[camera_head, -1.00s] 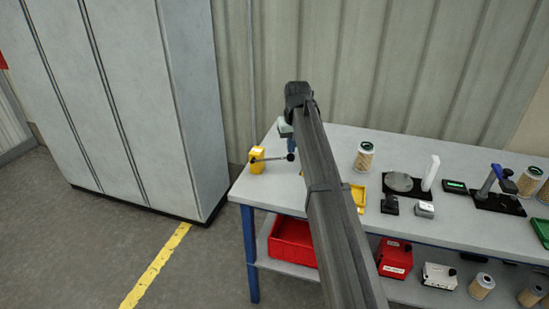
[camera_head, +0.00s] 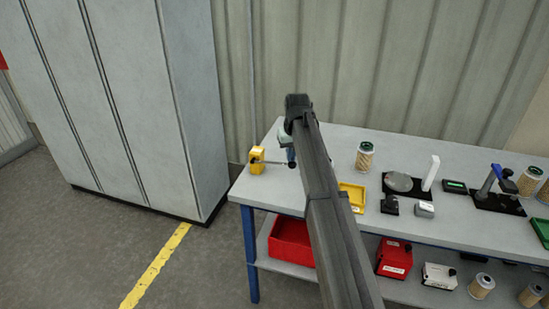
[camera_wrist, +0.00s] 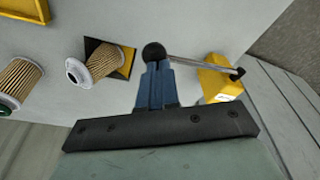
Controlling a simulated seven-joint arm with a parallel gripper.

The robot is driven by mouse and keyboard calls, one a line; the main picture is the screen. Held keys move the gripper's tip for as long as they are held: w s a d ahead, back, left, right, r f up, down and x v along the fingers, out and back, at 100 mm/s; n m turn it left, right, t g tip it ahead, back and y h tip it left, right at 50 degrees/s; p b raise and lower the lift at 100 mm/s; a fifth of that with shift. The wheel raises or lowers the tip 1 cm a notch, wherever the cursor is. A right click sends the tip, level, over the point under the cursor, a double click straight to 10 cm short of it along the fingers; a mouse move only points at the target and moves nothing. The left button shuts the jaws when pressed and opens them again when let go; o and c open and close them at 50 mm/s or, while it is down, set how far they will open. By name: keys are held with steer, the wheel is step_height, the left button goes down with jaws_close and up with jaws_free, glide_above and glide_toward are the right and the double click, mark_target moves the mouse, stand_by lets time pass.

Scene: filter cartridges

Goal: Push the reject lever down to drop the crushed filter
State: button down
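The reject lever is a thin metal rod with a black ball knob (camera_head: 291,165) on a yellow housing (camera_head: 257,160) at the table's left end. In the wrist view the knob (camera_wrist: 153,52) is right at my fingertips, with the rod running right to the yellow housing (camera_wrist: 218,80). My gripper (camera_wrist: 157,66) has blue fingers, shut together, with the knob at their tips, not visibly between them. Contact is hard to tell. A pleated filter (camera_wrist: 103,62) lies tilted at a black-and-yellow square fixture (camera_wrist: 126,66); whether it is crushed is unclear. My arm hides it in the head view.
A filter with a green cap (camera_head: 365,155) stands on the table (camera_head: 330,135), near a yellow tray (camera_head: 354,197). A scale (camera_head: 404,182) and a blue-handled device (camera_head: 492,185) are farther right. A red bin (camera_head: 291,243) is on the lower shelf. A grey cabinet (camera_head: 130,100) stands left.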

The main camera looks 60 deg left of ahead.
mark_target(292, 164)
steer(key=shift+f, duration=0.9)
steer(key=shift+w+d+f, duration=0.1)
steer(key=shift+w+f, duration=0.05)
steer(key=shift+f, duration=0.45)
steer(key=shift+w+f, duration=0.1)
steer(key=shift+f, duration=0.5)
stand_by(0.8)
steer(key=shift+r, duration=5.3)
